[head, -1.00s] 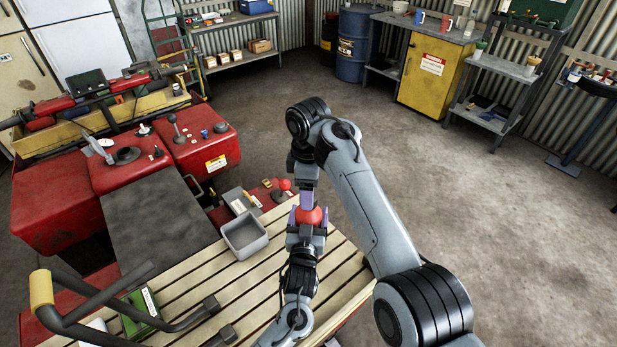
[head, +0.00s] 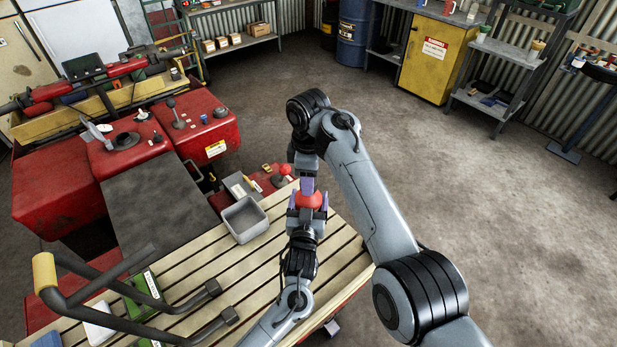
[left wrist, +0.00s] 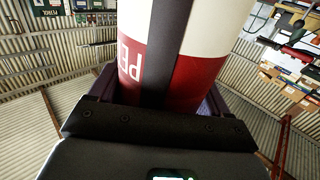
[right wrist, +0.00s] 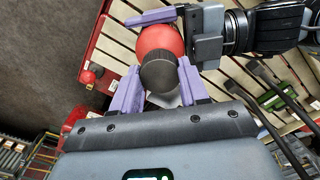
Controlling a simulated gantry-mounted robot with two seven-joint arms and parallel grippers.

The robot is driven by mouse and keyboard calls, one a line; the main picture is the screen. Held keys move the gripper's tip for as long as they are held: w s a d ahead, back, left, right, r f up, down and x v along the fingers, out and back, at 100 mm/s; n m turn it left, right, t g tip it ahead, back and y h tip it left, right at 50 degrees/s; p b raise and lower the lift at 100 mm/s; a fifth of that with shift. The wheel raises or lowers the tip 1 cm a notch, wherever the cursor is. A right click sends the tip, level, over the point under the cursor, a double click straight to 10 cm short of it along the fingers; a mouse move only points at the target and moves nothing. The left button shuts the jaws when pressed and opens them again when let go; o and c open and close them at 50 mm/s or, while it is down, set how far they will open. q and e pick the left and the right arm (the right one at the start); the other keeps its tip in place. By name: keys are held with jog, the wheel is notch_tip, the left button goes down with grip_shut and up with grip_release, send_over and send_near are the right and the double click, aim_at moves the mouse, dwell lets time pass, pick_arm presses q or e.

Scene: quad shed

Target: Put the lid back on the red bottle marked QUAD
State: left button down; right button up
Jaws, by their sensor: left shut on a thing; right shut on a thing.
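The red bottle (head: 309,200) is held above the slatted rack by my left gripper (head: 306,216), which is shut on it from below in the head view. In the left wrist view its side (left wrist: 190,80) is red and white with a dark stripe and partly hidden lettering; QUAD is not readable. My right gripper (head: 307,186) is shut on the dark round lid (right wrist: 160,72), which shows between its purple fingers in the right wrist view. The lid lies in front of the bottle's red top (right wrist: 160,37) there. I cannot tell whether they touch.
A grey open tray (head: 266,232) sits on the slatted rack (head: 215,275), left of the grippers. Dark handlebars (head: 110,322) with a yellow grip and a green box (head: 146,290) are at the lower left. Red bodywork (head: 205,140) lies beyond. Open floor is to the right.

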jog(key=m, duration=0.3)
jog(key=o, duration=1.1)
jog(key=shift+o, duration=0.2)
jog(key=shift+r, duration=2.25)
